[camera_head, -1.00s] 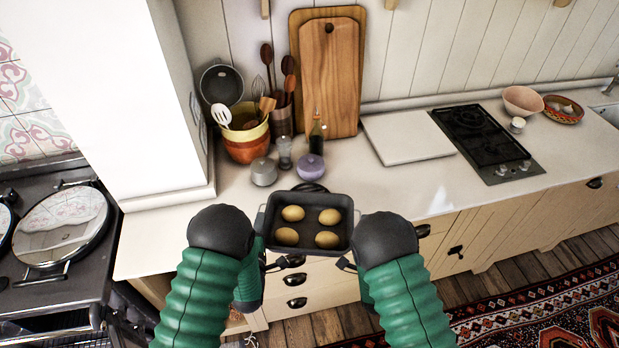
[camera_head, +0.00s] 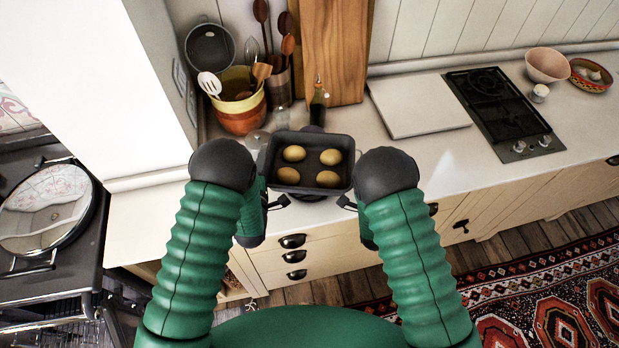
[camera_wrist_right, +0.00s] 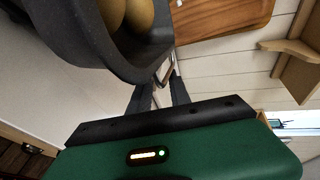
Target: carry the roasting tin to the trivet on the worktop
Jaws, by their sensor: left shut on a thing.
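The dark roasting tin (camera_head: 268,160) holds several potato-like yellow-brown items and is between my two arms, over the worktop's front part. My left gripper (camera_head: 283,201) is shut on the tin's left side; its fingertips are small and partly hidden. My right gripper (camera_head: 345,203) is at the tin's right side. In the right wrist view its fingers (camera_wrist_right: 163,88) close around the tin's wire handle (camera_wrist_right: 166,72), beside the dark tin wall (camera_wrist_right: 140,65). A dark round piece, apparently the trivet (camera_head: 311,198), shows under the tin's near edge, mostly hidden. I cannot tell whether they touch.
The utensil pot (camera_head: 240,115), an oil bottle (camera_head: 318,105) and a wooden board (camera_head: 335,50) stand behind the tin. A white slab (camera_head: 415,105) and the dark hob (camera_head: 503,115) are to the right. Clear worktop (camera_head: 440,165) lies in front of them.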

